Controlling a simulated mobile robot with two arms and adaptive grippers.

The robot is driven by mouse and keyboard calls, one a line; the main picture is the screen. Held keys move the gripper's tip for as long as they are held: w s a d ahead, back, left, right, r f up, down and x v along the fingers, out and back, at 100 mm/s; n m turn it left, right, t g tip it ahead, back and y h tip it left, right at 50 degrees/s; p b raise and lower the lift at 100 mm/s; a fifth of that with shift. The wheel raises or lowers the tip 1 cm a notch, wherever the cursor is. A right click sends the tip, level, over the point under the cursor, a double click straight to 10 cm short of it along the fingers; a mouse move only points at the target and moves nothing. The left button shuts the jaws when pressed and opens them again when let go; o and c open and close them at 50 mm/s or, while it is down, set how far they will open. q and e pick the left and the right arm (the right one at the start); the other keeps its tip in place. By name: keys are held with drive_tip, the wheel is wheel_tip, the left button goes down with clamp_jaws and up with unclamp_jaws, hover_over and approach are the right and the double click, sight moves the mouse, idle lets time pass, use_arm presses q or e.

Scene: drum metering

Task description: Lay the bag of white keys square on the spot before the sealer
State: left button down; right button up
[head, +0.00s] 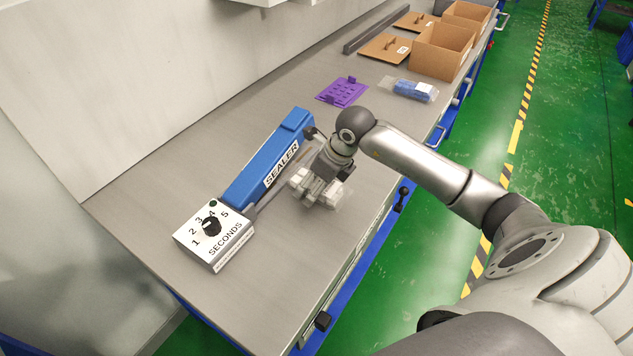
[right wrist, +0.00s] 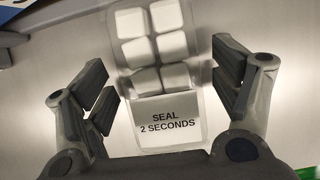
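The clear bag of white keys (right wrist: 166,78) lies between the fingers of my right gripper (right wrist: 165,98) in the right wrist view. Its label, reading SEAL 2 SECONDS, is nearest the palm. The fingers stand apart on either side of the bag; the right one is close to its edge. In the head view the right gripper (head: 318,192) is low over the bench, partly hiding the bag (head: 299,179). The blue sealer (head: 262,165) is just left of it, with a numbered seconds dial (head: 211,227) at its near end. No marked spot can be made out. My left gripper is not in view.
Farther along the grey bench (head: 275,290) lie a purple tray (head: 342,92) and a bag with blue pieces (head: 412,90). Beyond are open cardboard boxes (head: 441,55) and a flat brown lid (head: 385,48). The near bench surface is clear.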

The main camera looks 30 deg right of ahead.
drive_tip(key=shift+r, duration=0.25)
drive_tip(key=shift+s+d+r, duration=0.1)
drive_tip(key=shift+d+r, duration=0.05)
drive_tip(key=shift+r, duration=0.2)
drive_tip(key=b+v, duration=0.1)
drive_tip(key=v, duration=1)
drive_tip(key=shift+s, duration=0.2)
